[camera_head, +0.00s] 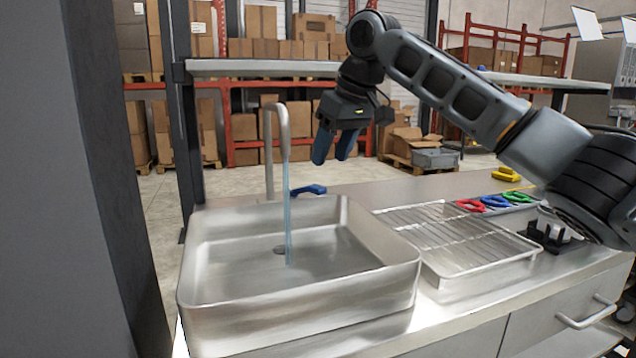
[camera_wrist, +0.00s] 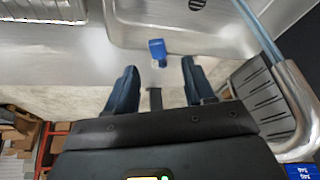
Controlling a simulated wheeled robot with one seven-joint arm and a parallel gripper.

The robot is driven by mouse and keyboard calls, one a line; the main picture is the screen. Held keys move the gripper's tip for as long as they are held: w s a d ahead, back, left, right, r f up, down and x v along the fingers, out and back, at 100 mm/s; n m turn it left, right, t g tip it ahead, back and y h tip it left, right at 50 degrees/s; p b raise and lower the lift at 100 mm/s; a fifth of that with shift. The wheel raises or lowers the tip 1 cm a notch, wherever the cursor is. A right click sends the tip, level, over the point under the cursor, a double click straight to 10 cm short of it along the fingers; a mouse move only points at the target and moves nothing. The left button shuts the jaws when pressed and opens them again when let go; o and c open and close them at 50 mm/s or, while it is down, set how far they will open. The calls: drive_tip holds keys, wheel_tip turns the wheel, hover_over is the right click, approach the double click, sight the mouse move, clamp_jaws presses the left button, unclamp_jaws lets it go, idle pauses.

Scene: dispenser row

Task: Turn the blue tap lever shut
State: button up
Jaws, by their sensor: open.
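The blue tap lever (camera_head: 308,190) lies low behind the basin, to the right of the tap (camera_head: 270,150). In the wrist view the blue lever (camera_wrist: 157,50) lies beyond my fingertips, roughly between them. A thin stream of water (camera_head: 288,215) runs from the spout into the sink (camera_head: 300,315). My gripper (camera_head: 334,158) is open, empty and pointing down, above and slightly right of the lever, apart from it. In the wrist view my gripper (camera_wrist: 160,66) shows two dark blue fingers spread wide.
A wire drying rack (camera_head: 455,235) sits right of the sink. Red, blue and green clips (camera_head: 495,203) and a yellow item (camera_head: 506,174) lie farther right. A shelf (camera_head: 265,67) runs behind my arm. The curved spout (camera_wrist: 300,95) stands close at the wrist view's right.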

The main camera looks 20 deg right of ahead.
sight(320, 187)
drive_tip(key=shift+x, duration=3.65)
drive_tip(key=shift+w+d, duration=0.1)
drive_tip(key=shift+w, duration=0.1)
clamp_jaws()
